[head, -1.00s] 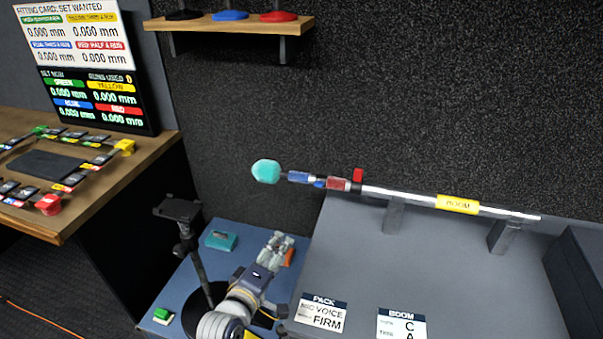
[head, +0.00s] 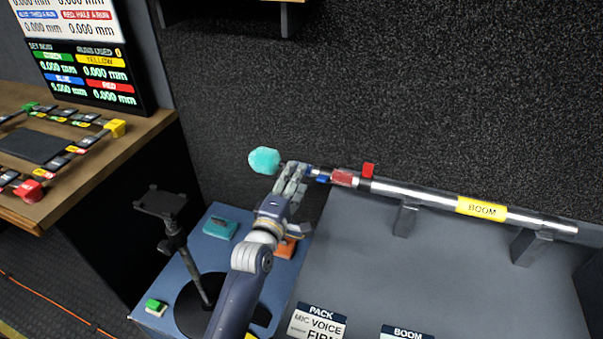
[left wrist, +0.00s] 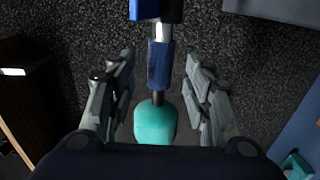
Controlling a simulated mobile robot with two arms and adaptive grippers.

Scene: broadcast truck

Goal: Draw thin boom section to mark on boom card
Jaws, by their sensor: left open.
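The silver boom (head: 430,198) with a yellow label lies level on two grey supports. At its left end are a red-banded section (head: 344,178), a red lever (head: 368,170), a blue clamp (head: 322,179) and a teal tip (head: 264,160). My left gripper (head: 294,172) is at the thin end, just right of the teal tip. In the left wrist view its open fingers (left wrist: 159,90) stand on either side of the blue-banded thin section (left wrist: 160,64), apart from it. The boom card (head: 406,333) is cut off at the bottom edge. My right gripper is not in view.
A PACK card (head: 317,322) lies on the grey top. A blue bench (head: 215,255) left of it holds a black stand (head: 165,205), a teal block (head: 220,228) and a green button (head: 155,306). A wooden desk (head: 150,135) with a display is at left.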

